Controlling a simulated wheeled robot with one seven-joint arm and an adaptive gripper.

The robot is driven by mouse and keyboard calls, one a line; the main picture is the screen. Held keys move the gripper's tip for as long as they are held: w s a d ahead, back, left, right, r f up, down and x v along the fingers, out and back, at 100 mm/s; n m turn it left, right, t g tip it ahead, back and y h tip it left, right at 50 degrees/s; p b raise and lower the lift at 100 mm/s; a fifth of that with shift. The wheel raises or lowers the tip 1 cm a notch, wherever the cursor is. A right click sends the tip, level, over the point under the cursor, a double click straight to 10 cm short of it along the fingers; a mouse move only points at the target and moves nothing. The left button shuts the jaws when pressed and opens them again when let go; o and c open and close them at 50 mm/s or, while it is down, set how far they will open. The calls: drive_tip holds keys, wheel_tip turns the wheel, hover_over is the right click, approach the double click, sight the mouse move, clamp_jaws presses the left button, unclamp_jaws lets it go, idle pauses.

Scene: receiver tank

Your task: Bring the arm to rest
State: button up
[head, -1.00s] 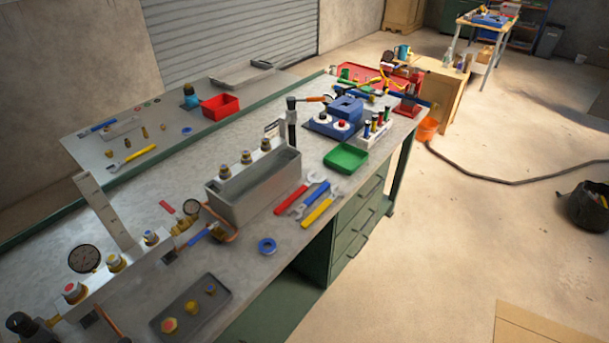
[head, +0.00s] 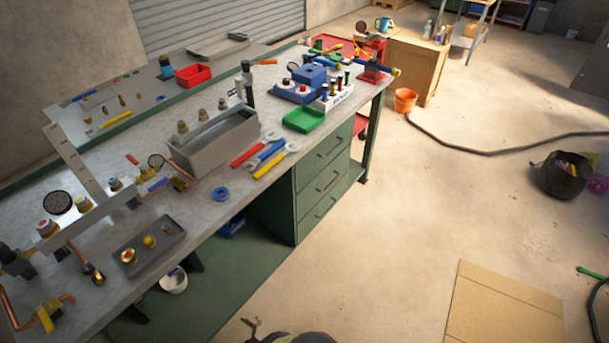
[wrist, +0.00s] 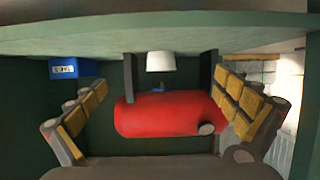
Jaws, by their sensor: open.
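My gripper (wrist: 158,88) is in the wrist view, with yellow-padded fingers spread wide on the left and right. It is open, with nothing held between the fingers. Beyond the fingers are a red tank (wrist: 165,115), a white bucket (wrist: 160,62) and a blue box (wrist: 74,68) against a dark green background. In the head view, a dark part at the bottom edge appears to be the tip of my arm, in front of the bench's lower shelf. Most of my arm is out of the head view.
The workbench (head: 215,195) holds valves, gauges, wrenches and trays. Its green lower shelf (head: 215,290) and drawers (head: 325,180) face open floor.

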drive_tip(key=s+d+f+g+h, duration=0.5)
drive_tip(key=s+d+f+h, duration=0.3)
drive_tip(key=d+f, duration=0.4)
drive_tip(key=w+d+r+m+g+h, duration=0.1)
drive_tip(key=w+d+r+g, duration=0.2)
drive_tip(key=r, duration=1.4)
drive_tip(key=w+d+r+m+h, duration=0.25)
drive_tip(key=d+r, duration=0.25)
drive_tip(key=r, duration=1.2)
drive_tip(key=w+d+r+g+h, duration=0.15)
drive_tip(key=w+d+r, duration=0.25)
drive_tip(key=r, duration=1.3)
drive_tip(key=s+d+r+m+t, duration=0.2)
drive_tip(key=s+d+r, duration=0.2)
drive_tip(key=d+r, duration=0.4)
drive_tip(key=s+d+r+m+t+y+p, duration=0.1)
drive_tip(key=s+d+r, duration=0.3)
drive_tip(key=r, duration=1.8)
drive_tip(key=s+d+r+m+t, duration=0.3)
drive_tip(key=s+d+r+m, duration=0.1)
drive_tip(key=d+r, duration=1)
wheel_tip(320, 180, up, 2)
drive_tip(key=shift+s+r+t+y+p, duration=0.1)
drive_tip(key=shift+s+t+y+p, duration=0.3)
drive_tip(key=shift+s, duration=0.1)
